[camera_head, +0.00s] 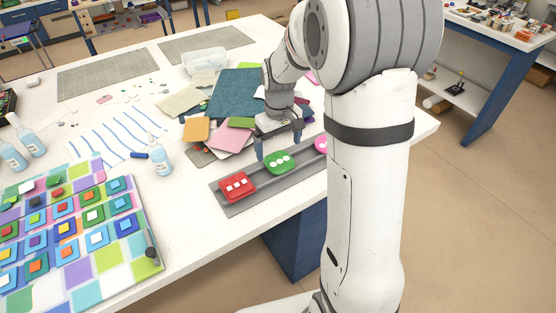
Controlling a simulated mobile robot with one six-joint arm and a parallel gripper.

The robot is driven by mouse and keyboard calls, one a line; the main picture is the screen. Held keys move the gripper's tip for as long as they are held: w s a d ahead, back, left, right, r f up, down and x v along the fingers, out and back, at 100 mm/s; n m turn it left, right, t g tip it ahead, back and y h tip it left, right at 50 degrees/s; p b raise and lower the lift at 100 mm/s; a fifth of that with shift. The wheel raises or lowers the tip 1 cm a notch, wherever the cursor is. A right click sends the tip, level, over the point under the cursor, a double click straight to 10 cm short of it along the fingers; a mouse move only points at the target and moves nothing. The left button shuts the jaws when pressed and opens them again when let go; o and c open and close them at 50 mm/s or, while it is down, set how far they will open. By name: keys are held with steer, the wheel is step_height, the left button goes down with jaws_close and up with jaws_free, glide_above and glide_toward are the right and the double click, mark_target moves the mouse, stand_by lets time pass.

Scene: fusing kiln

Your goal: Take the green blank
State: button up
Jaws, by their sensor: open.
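The green blank (281,162), with white dots on top, lies on the grey tray (236,207) between a red blank (237,186) and a pink blank (321,144). My gripper (279,152) points down over the green blank with its jaws open. Its fingers appear to be on either side of the green blank. I cannot tell whether they touch it. My arm hides the right end of the tray and part of the pink blank.
Coloured sheets (237,95) lie piled behind the tray. Bottles (161,160) and a marker (139,155) are to the left. A board of coloured tiles (113,259) fills the table's front left. The white tabletop (200,228) is clear in front of the tray.

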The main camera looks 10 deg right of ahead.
mark_target(279, 160)
step_height(279, 160, down, 5)
steer(key=shift+d+f+p, duration=0.1)
steer(key=shift+p, duration=0.35)
steer(key=shift+c, duration=0.4)
steer(key=c, duration=1.1)
